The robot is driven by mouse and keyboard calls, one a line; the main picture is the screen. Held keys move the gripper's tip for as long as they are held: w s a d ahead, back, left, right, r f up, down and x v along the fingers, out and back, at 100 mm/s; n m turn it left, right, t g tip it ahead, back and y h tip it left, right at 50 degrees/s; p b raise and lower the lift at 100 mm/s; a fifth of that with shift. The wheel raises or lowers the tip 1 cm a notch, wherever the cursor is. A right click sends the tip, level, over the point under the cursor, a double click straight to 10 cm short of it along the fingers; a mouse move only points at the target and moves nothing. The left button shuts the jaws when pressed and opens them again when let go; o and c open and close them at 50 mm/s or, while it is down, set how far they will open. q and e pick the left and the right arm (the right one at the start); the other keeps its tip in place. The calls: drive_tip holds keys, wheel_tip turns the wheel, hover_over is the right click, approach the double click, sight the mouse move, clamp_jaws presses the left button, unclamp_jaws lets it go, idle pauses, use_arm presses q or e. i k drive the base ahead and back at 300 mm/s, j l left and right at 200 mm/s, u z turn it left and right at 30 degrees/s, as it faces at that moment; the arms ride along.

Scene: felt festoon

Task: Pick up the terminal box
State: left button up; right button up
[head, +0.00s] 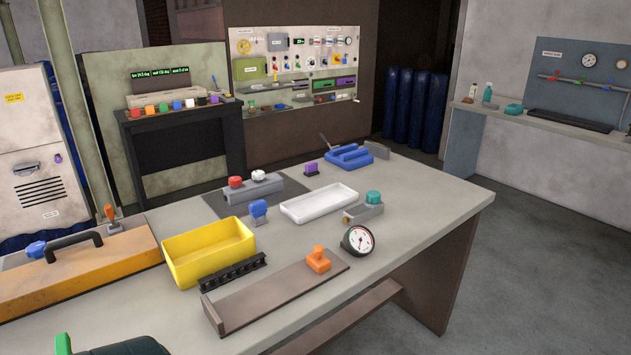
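I cannot tell for sure which thing is the terminal box; no label on the workbench (420,215) names one. Small box-like things there are a purple block (311,169) at the back, a blue upright piece (258,211) behind the yellow bin, and a grey block with a teal knob (366,211) right of the white tray. A longer grey block (254,188) carries a red knob and a white knob. An orange knobbed piece (318,260) sits on a brown plate. Neither of my grippers is clearly in view.
A yellow bin (207,252), a black toothed rail (232,272), a white tray (319,203), a round gauge (358,240) and a blue tray (348,156) stand on the bench. An orange case (85,275) with a black handle is at left. The bench's right end is clear.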

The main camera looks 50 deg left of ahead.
sight(248, 191)
drive_tip(key=i, duration=0.45)
drive_tip(key=i+l+u, duration=0.1)
drive_tip(key=i, duration=0.35)
drive_tip(key=i+u, duration=0.25)
drive_tip(key=u, duration=0.15)
drive_tip(key=i+u, duration=0.25)
drive_tip(key=u, duration=0.15)
drive_tip(key=i+u, duration=0.2)
drive_tip(key=u, duration=0.2)
drive_tip(key=i+j+u, duration=0.1)
drive_tip(key=u, duration=0.3)
drive_tip(key=i+u, duration=0.55)
drive_tip(key=u, duration=0.2)
drive_tip(key=i+l+u, duration=0.15)
drive_tip(key=u, duration=0.2)
drive_tip(key=i+l+z, duration=0.1)
drive_tip(key=l+z, duration=0.25)
drive_tip(key=z, duration=0.15)
drive_tip(key=k+l, duration=0.15)
drive_tip(key=j+u, duration=0.25)
drive_tip(key=i+j+u, duration=0.1)
drive_tip(key=u, duration=0.15)
drive_tip(key=j, duration=0.1)
